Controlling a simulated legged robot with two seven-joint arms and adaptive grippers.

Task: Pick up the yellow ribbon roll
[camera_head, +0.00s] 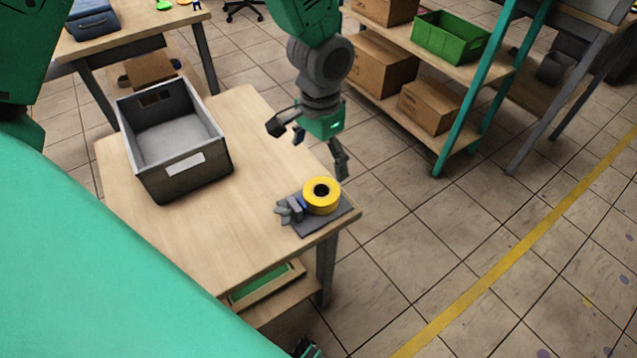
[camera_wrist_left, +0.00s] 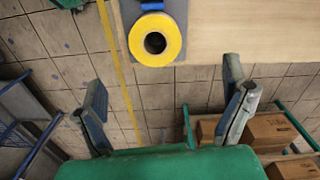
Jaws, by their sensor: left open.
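The yellow ribbon roll (camera_head: 322,196) lies flat on a dark grey mat (camera_head: 322,224) at the table's near right corner. It has a dark centre hole. My left gripper (camera_head: 308,150) is open and empty, above the table's right edge and just behind the roll, apart from it. In the left wrist view the roll (camera_wrist_left: 155,39) is at the top, ahead of the open fingers (camera_wrist_left: 168,88) and slightly left of their middle. A small teal and dark part at the bottom edge of the head view may be my right gripper; its jaws cannot be made out.
A grey bin (camera_head: 174,172) stands on the wooden table (camera_head: 215,235), left of the mat. A small grey and blue item (camera_head: 289,209) sits beside the roll. A shelf with cardboard boxes (camera_head: 430,105) and a green crate (camera_head: 449,38) stands behind. The table's middle is clear.

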